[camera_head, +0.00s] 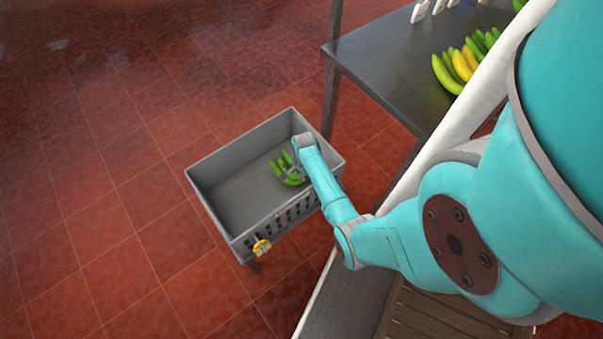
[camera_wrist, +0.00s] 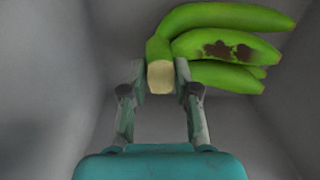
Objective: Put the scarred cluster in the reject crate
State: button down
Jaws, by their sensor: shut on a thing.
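A green banana cluster (camera_wrist: 228,42) with a dark brown scar on one finger fills the top of the wrist view. My gripper (camera_wrist: 160,78) is shut on its pale cut crown. In the head view the green cluster (camera_head: 288,170) shows inside the outline of the grey crate (camera_head: 215,207), near its right side, with my gripper (camera_head: 295,174) at it. Grey crate walls surround the cluster in the wrist view. I cannot tell whether the cluster touches the crate floor. The crate's slotted front wall carries a small yellow tag (camera_head: 262,247).
A dark metal table (camera_head: 390,70) stands at the upper right, with green and yellow bananas (camera_head: 465,62) on it. A pale rail (camera_head: 470,100) runs along its near side. The crate's left part is empty. Red tiled floor (camera_head: 100,200) is clear to the left.

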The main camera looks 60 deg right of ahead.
jog(key=shift+w+d+f, duration=0.1)
jog(key=shift+f, duration=0.1)
jog(key=c, duration=0.8)
grip_release()
jog(key=shift+f, duration=0.1)
jog(key=r, duration=2.9)
jog(key=shift+s+r, duration=0.15)
jog(key=shift+s, duration=0.2)
